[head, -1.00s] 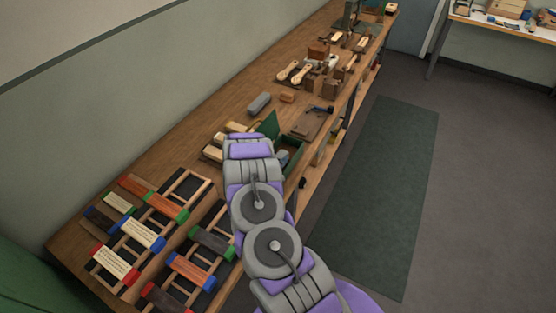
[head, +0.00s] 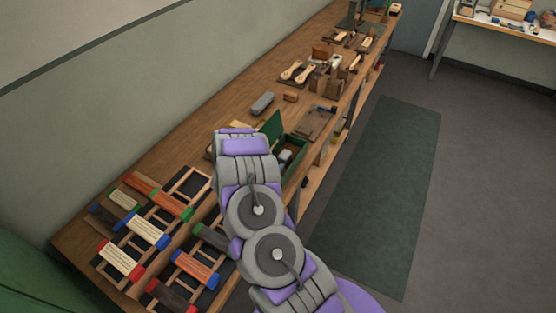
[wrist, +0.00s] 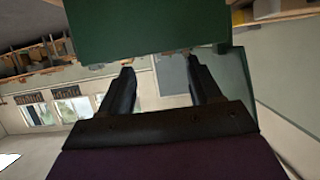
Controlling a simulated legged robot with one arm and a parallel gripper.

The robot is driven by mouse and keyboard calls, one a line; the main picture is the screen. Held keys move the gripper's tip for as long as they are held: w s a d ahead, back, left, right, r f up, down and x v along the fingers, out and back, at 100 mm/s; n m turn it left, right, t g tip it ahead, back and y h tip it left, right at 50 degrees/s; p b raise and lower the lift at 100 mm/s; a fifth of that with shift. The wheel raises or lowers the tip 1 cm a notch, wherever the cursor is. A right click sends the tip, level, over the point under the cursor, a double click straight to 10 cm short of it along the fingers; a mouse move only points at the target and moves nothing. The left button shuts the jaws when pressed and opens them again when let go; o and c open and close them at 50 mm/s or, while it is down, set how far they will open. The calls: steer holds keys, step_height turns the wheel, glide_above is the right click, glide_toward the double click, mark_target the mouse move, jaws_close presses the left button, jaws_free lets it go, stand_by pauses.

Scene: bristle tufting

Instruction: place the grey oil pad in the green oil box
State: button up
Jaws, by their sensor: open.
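The green oil box (head: 293,168) stands on the workbench just right of my arm's end, with its green lid (head: 271,127) raised. A light grey piece (head: 286,155) shows inside the box; it looks like the grey oil pad, but it is small and partly hidden. A separate grey rounded block (head: 262,103) lies on the bench behind the lid. My gripper (wrist: 160,75) is open in the wrist view, with nothing between its fingers. A green panel (wrist: 150,30), which looks like the lid, fills the top there. My arm hides the gripper in the head view.
Brush frames with coloured blocks (head: 145,230) cover the near left of the bench (head: 215,112). A small brown block (head: 291,96), a dark board (head: 315,124) and wooden tools (head: 297,72) lie farther along. The floor by the green mat (head: 380,190) is clear.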

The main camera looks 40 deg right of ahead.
steer(key=v, duration=0.4)
steer(key=shift+a, duration=0.2)
steer(key=shift+d, duration=0.1)
steer(key=shift+s, duration=0.1)
